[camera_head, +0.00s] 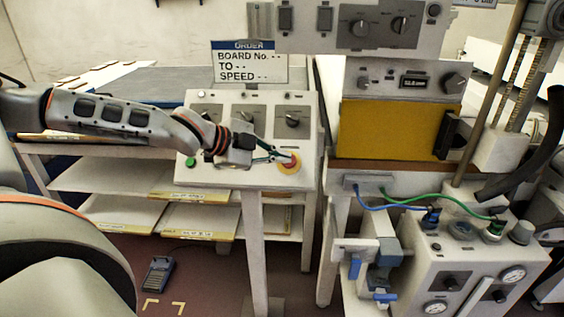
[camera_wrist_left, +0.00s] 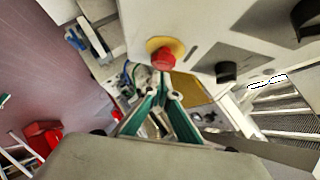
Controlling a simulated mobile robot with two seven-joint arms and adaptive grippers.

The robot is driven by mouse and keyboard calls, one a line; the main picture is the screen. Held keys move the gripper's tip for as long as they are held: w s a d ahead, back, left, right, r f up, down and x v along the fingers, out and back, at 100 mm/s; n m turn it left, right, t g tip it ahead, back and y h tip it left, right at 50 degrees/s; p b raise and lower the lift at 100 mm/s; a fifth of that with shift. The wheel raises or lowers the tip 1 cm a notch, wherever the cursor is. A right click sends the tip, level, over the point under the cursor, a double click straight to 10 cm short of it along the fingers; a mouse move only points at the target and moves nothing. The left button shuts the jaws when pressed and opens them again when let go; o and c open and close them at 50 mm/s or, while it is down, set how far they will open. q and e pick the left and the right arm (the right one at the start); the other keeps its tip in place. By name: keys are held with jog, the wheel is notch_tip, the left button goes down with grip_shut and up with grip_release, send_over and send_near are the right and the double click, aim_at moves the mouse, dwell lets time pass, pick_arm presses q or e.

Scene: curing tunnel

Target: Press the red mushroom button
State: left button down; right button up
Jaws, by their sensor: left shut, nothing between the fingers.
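The red mushroom button (camera_head: 292,165) sits on a yellow base on the sloped face of a white control box (camera_head: 225,177). In the left wrist view the fingers of my left gripper (camera_wrist_left: 167,93) converge, shut and empty. I cannot tell whether the tips touch the button. My right gripper is not in view.
A green button (camera_head: 191,162) and dark knobs (camera_head: 292,119) share the control box. An order sign (camera_head: 249,66) stands behind it. To the right are a yellow panel (camera_head: 390,128) and a machine with gauges (camera_head: 470,265). White shelves (camera_head: 100,178) stand left.

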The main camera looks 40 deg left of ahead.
pick_arm(q)
jog(key=shift+w+a+f, duration=0.15)
jog(key=shift+w+f, duration=0.15)
jog(key=shift+f, duration=0.05)
